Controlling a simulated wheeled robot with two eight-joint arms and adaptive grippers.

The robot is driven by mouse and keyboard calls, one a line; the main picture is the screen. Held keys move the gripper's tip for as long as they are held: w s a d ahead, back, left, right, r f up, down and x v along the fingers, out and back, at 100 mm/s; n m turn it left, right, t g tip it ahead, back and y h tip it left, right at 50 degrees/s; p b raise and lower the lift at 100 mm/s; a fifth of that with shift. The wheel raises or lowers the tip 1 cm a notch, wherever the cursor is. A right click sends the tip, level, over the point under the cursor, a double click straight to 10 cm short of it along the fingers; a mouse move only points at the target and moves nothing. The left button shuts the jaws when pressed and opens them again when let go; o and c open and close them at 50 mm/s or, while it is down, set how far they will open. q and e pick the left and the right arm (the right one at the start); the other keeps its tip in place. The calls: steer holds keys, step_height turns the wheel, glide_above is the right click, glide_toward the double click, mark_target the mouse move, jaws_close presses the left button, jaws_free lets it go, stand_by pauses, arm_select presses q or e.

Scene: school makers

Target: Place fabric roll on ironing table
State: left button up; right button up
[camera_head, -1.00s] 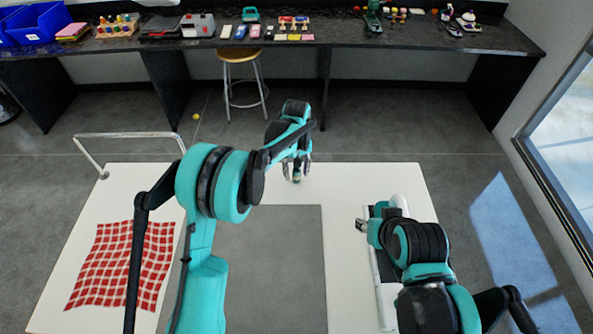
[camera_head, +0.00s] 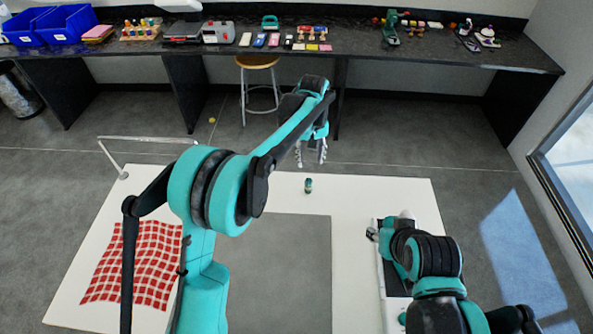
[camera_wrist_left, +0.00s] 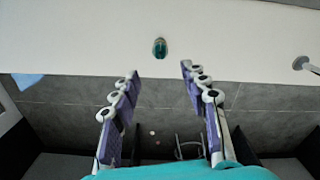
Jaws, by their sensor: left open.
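A small dark green, cylinder-like item (camera_head: 308,186), possibly the fabric roll, stands on the back strip of the white U-shaped table (camera_head: 370,188). It also shows in the left wrist view (camera_wrist_left: 160,48), beyond and between the fingertips. My left gripper (camera_head: 312,152) is open and empty, above and behind the item, apart from it. In the left wrist view its two purple-padded fingers (camera_wrist_left: 158,75) are spread. My right gripper (camera_head: 372,234) is at the table's right wing, beside a white machine-like thing (camera_head: 396,306); its jaw state is unclear.
A red checkered cloth (camera_head: 133,266) lies on the table's left wing. A thin metal frame (camera_head: 150,139) rises at its back left corner. A dark bench (camera_head: 350,60) with tools and blue bins (camera_head: 66,22) stands behind. A stool (camera_head: 257,62) stands before it.

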arm_select(q)
steer(key=s+a+r+m+t, duration=0.1)
steer(key=s+a+r+t, duration=0.2)
steer(key=s+a+r, duration=0.8)
steer(key=s+a+f+m+t, duration=0.1)
steer(key=s+a+f+t, duration=0.1)
steer(key=s, duration=0.6)
steer(key=s+a+f+m+t, duration=0.1)
steer(key=s+a, duration=0.3)
steer(key=s, duration=0.5)
steer(key=shift+s+a+f+t, duration=0.15)
steer(key=shift+a+f+t, duration=0.25)
steer(key=shift+f+t, duration=0.3)
steer(key=shift+f, duration=0.1)
